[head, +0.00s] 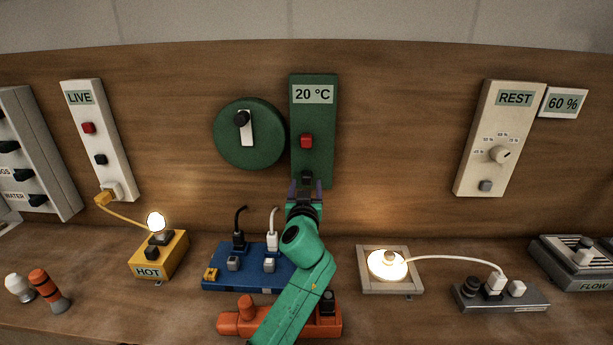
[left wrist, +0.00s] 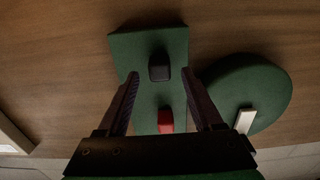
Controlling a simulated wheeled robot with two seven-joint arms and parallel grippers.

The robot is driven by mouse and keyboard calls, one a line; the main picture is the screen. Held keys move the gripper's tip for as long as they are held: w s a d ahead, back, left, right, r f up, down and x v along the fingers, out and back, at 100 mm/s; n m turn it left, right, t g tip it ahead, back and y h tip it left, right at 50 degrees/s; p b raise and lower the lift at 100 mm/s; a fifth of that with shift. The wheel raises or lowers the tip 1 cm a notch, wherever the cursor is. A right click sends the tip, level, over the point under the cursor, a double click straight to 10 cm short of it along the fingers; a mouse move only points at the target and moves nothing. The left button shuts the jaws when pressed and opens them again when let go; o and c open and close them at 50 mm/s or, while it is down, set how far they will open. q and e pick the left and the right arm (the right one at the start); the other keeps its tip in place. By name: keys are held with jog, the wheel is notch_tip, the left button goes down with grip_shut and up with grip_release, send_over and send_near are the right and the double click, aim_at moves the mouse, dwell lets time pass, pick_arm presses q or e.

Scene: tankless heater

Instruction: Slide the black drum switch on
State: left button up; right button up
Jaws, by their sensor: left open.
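A tall green panel (head: 314,124) on the wooden wall bears a "20 °C" label, a red switch (head: 306,141) and, lower down, a black switch (head: 307,177). Left of it is a round green drum (head: 262,150) with a white lever (head: 246,130) and black knob (head: 241,118). My left gripper (head: 305,184) is open and empty, just at the panel's lower end. In the left wrist view the black switch (left wrist: 159,67) appears between the spread fingers (left wrist: 160,80), with the red switch (left wrist: 165,121) nearer the palm. Contact cannot be told. My right gripper is not in view.
Below on the bench are a blue box (head: 220,280) with black and white plugs, an orange box (head: 236,326), a yellow "HOT" box (head: 172,257) and a lit lamp (head: 387,264). The "LIVE" panel (head: 98,135) and "REST" panel (head: 500,135) stand well apart.

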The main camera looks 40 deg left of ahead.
aim_at(307, 178)
pick_arm(q)
jog(key=x, duration=0.2)
jog(key=shift+w+a+r, duration=0.15)
jog(key=shift+w+a, duration=0.05)
jog(key=shift+w, duration=0.1)
grip_shut()
dwell(1.2)
